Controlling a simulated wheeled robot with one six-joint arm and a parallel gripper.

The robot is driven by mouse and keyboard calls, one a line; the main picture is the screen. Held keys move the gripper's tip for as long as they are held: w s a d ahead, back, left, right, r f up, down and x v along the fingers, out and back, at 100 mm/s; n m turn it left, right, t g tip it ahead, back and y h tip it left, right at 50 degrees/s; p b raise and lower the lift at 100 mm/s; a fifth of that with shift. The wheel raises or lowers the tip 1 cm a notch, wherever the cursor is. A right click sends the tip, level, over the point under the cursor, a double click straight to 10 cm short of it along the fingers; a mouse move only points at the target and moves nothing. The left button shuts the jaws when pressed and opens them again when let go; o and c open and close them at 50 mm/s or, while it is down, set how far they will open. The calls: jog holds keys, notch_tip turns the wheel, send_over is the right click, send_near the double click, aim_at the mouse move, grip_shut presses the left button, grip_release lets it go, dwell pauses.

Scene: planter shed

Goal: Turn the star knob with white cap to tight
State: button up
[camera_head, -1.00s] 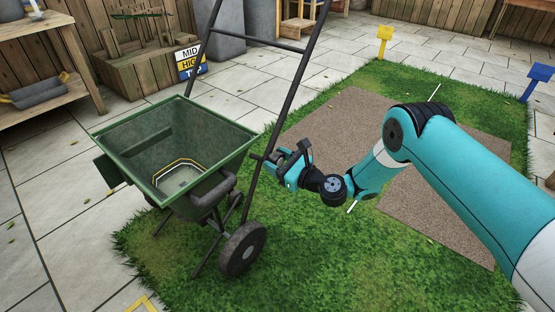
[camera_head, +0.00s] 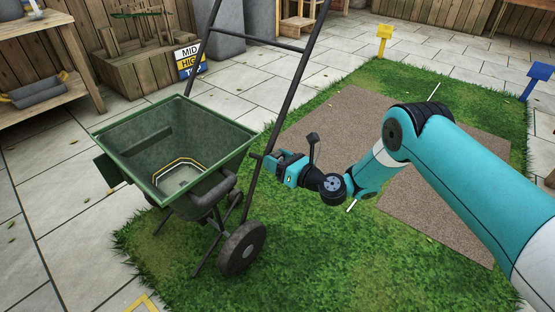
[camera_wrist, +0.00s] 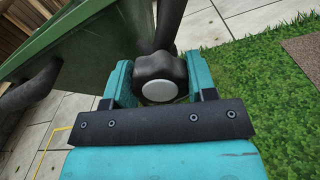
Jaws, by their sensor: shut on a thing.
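The star knob (camera_wrist: 159,68) is dark with lobes and carries a round white cap (camera_wrist: 159,91) that faces the wrist camera. It sits on the dark handle bar of the green spreader (camera_head: 245,137), at the right side of the hopper. My gripper (camera_head: 269,163) is at that bar in the head view, and its teal fingers hide the knob there. In the wrist view my gripper (camera_wrist: 158,88) has one finger on each side of the knob and is shut on it. Any tightness mark on the knob cannot be seen.
The spreader's wheel (camera_head: 242,249) stands on the grass (camera_head: 320,260) below my gripper. A brown soil patch (camera_head: 345,120) lies behind my arm. A yellow marker (camera_head: 384,32) and a blue marker (camera_head: 541,72) stand at the lawn edges. A sign (camera_head: 190,62) stands behind the hopper.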

jog(key=o, duration=0.9)
